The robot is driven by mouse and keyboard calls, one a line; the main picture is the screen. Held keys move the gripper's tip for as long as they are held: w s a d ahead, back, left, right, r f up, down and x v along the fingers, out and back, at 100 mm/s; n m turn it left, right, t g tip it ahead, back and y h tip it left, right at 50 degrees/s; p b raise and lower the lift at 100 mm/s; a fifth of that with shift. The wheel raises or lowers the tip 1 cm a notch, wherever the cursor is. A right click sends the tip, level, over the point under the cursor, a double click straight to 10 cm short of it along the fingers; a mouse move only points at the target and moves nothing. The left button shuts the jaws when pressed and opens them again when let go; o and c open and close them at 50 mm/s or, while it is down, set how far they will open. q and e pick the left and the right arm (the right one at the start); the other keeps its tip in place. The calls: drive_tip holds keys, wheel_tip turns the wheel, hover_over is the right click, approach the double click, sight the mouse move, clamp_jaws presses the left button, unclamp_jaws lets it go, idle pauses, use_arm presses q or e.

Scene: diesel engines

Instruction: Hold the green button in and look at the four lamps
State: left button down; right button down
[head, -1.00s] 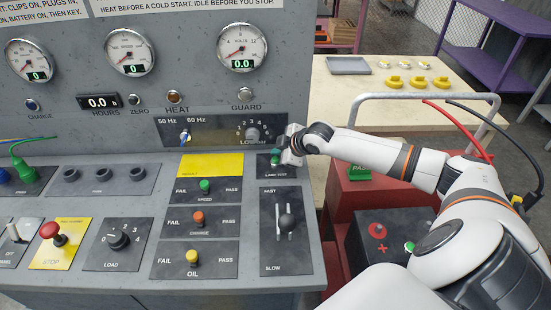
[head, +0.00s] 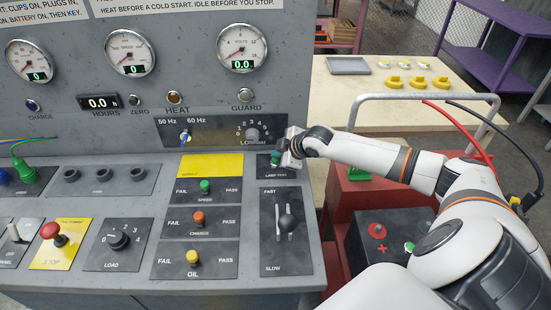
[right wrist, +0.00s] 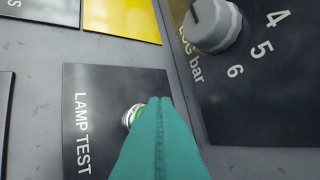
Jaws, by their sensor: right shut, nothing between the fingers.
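The green button (right wrist: 137,113), in a silver ring, sits on the black LAMP TEST plate (right wrist: 85,100) in the right wrist view. My right gripper (right wrist: 157,105) is shut and empty, its teal fingers over the button and hiding most of it. I cannot tell whether the button is pressed in. In the head view the right gripper (head: 276,159) is at the LAMP TEST plate. Small round fittings on the upright panel are marked CHARGE (head: 33,105), ZERO (head: 135,100), HEAT (head: 174,97) and GUARD (head: 245,94); none clearly glows. My left gripper is out of view.
A grey knob (right wrist: 212,25) stands close to the button. The FAST/SLOW lever (head: 287,222) stands below the plate. A red stop button (head: 50,230) is at the lower left. A bench with yellow parts (head: 417,82) and a metal rail (head: 430,97) are to the right.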

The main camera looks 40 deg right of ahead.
drive_tip(key=shift+f, duration=0.65)
idle(1.6)
drive_tip(key=shift+r, duration=0.1)
idle(3.9)
drive_tip(key=shift+r+p, duration=0.95)
wheel_tip(320, 180, up, 5)
drive_tip(key=p, duration=0.5)
